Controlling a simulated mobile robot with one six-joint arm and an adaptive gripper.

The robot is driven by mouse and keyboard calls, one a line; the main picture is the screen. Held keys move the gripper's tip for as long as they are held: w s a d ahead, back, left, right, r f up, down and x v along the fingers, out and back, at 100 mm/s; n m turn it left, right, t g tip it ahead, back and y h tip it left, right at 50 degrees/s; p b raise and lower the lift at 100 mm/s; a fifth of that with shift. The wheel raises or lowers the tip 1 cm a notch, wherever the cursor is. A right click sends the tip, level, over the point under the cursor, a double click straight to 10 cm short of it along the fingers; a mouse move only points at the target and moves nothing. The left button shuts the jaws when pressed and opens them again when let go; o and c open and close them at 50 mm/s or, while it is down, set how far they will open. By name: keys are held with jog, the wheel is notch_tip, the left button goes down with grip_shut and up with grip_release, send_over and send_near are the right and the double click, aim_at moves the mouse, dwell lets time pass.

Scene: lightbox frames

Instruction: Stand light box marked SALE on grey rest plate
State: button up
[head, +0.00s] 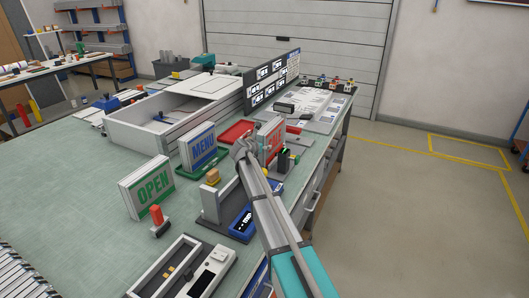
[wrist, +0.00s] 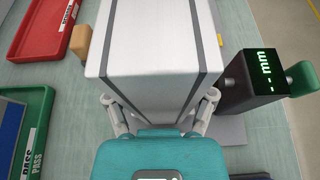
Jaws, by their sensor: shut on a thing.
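In the wrist view the light box (wrist: 152,50) fills the middle, white with dark edge strips. The fingers of my gripper (wrist: 160,112) are closed on its two sides. A flat grey plate (wrist: 230,130), seemingly the rest plate, shows partly beneath and right of the box. The box hides the rest of it, and I cannot tell whether they touch.
A black meter (wrist: 252,75) with green digits stands close right of the box. A red tray (wrist: 42,28), a tan block (wrist: 80,40) and a green PASS tray (wrist: 38,130) lie left.

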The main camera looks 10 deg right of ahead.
jog(key=shift+f, duration=0.5)
jog(key=o, duration=1.3)
jog(key=shift+c, duration=0.2)
jog(key=shift+r, duration=0.1)
jog(key=shift+p+v, duration=2.1)
jog(key=shift+v, duration=3.9)
